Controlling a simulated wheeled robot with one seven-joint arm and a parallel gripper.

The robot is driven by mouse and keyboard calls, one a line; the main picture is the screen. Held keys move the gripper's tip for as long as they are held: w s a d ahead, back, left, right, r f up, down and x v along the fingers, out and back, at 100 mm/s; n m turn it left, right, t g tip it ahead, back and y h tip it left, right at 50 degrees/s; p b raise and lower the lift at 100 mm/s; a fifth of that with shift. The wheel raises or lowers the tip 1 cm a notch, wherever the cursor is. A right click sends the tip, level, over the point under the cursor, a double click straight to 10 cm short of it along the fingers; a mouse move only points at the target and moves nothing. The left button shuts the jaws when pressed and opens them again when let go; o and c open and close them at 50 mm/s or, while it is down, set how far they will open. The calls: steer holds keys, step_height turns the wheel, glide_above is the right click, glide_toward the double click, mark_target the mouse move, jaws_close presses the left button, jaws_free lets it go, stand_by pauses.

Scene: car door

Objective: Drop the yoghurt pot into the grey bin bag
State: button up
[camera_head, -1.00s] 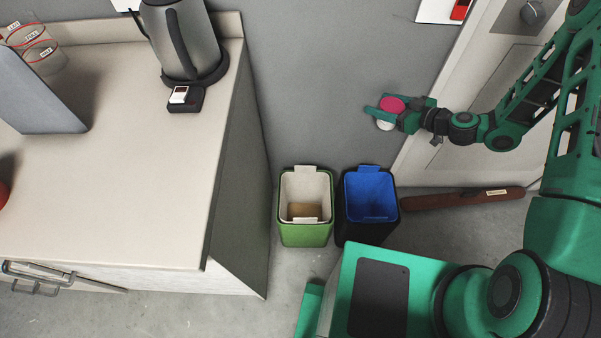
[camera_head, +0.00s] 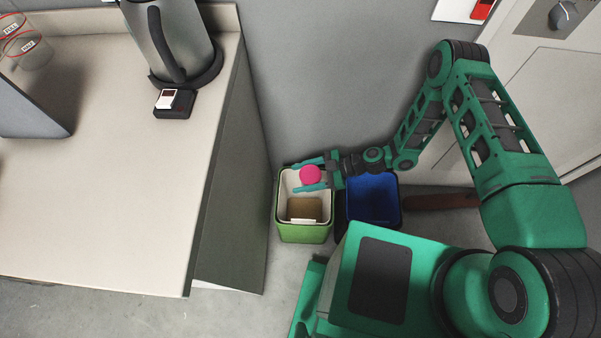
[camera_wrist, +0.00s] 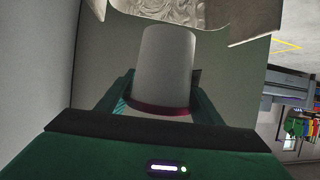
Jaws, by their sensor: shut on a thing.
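My gripper (camera_head: 297,178) is shut on the yoghurt pot (camera_head: 311,174), whose round pink lid faces up in the head view. In the wrist view the pot (camera_wrist: 166,62) is a pale cup with a dark red rim between the fingers. The gripper and pot show over the back part of the open green bin (camera_head: 304,234). Its pale grey-white liner (camera_head: 289,205) is the only greyish bag I see. The wrist view shows a crinkled pale surface (camera_wrist: 188,12) beyond the pot, probably this liner. The height of the pot above the rim is hard to tell.
A dark bin with a blue liner (camera_head: 373,203) stands close on the right, under my forearm. A brown piece (camera_head: 304,208) lies inside the green bin. The counter (camera_head: 140,190) with a kettle (camera_head: 170,45) is on the left. A grey wall (camera_head: 320,80) stands behind.

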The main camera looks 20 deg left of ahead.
step_height(320, 180, down, 6)
steer(key=shift+s+a, duration=0.2)
steer(key=shift+a, duration=0.05)
stand_by(0.4)
steer(key=o, duration=1.4)
steer(key=shift+c, duration=0.2)
steer(key=v, duration=1)
steer(key=shift+w+d, duration=0.2)
steer(key=shift+d, duration=0.2)
steer(key=shift+w, duration=0.1)
